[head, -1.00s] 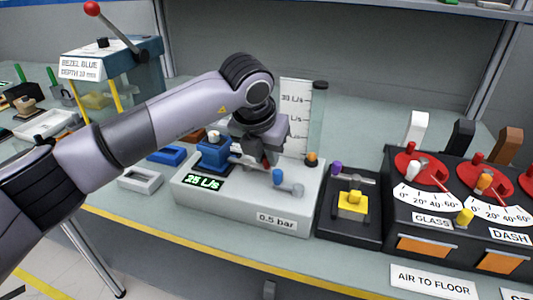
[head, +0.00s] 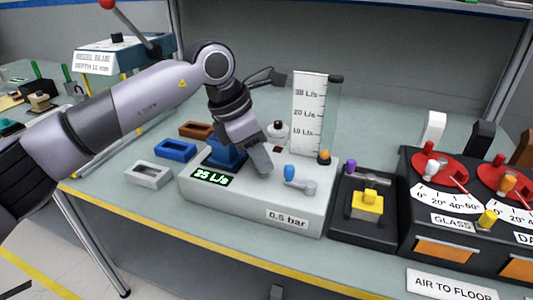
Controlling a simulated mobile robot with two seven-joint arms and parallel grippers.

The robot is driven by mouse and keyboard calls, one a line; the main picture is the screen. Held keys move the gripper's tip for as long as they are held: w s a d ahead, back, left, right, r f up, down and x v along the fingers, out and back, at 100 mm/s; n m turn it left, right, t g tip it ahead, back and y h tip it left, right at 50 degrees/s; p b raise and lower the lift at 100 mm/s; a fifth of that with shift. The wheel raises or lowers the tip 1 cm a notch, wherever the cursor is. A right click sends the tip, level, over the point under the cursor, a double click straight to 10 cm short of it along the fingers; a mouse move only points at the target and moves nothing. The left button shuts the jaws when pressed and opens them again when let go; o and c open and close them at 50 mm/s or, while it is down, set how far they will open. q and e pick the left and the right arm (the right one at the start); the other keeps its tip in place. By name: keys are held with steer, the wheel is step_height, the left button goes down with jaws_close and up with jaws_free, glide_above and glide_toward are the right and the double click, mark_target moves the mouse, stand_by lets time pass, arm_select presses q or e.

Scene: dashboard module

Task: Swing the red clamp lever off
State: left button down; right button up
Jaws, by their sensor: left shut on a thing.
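My left gripper (head: 262,165) points down over the grey airflow test box (head: 235,203), beside the blue block (head: 222,152) seated on it. Its fingers are shut and hide most of what is between them. A small dark red piece (head: 277,149) shows right beside the fingers and looks like part of the red clamp lever. The rest of the lever, and its angle to the blue block, are hidden by the gripper. My right gripper is not in view.
A blue knob lever (head: 289,173) stands on the box front. A clear flow tube with a white scale (head: 308,112) rises behind. Grey (head: 148,174), blue (head: 175,150) and brown (head: 197,129) frames lie left. A black fixture with a yellow block (head: 367,204) is right.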

arm_select(q)
steer(key=m, duration=0.1)
steer(key=a+m+g, duration=0.1)
steer(key=m, duration=0.1)
steer(key=m+p, duration=0.1)
steer(key=shift+a+r+g, duration=0.2)
steer(key=shift+a+g, duration=0.15)
steer(key=shift+g, duration=0.05)
steer(key=shift+w+a+m+g+p, duration=0.15)
steer(key=shift+a+m+g+p, duration=0.15)
steer(key=shift+m, duration=0.5)
steer(key=shift+w+a+m+g+p, duration=0.1)
steer(key=shift+a+m+g+p, duration=0.15)
steer(key=shift+m, duration=0.55)
steer(key=shift+f, duration=0.1)
steer(key=c, duration=1)
jaws_free()
steer(key=v, duration=0.7)
steer(key=shift+s, duration=0.1)
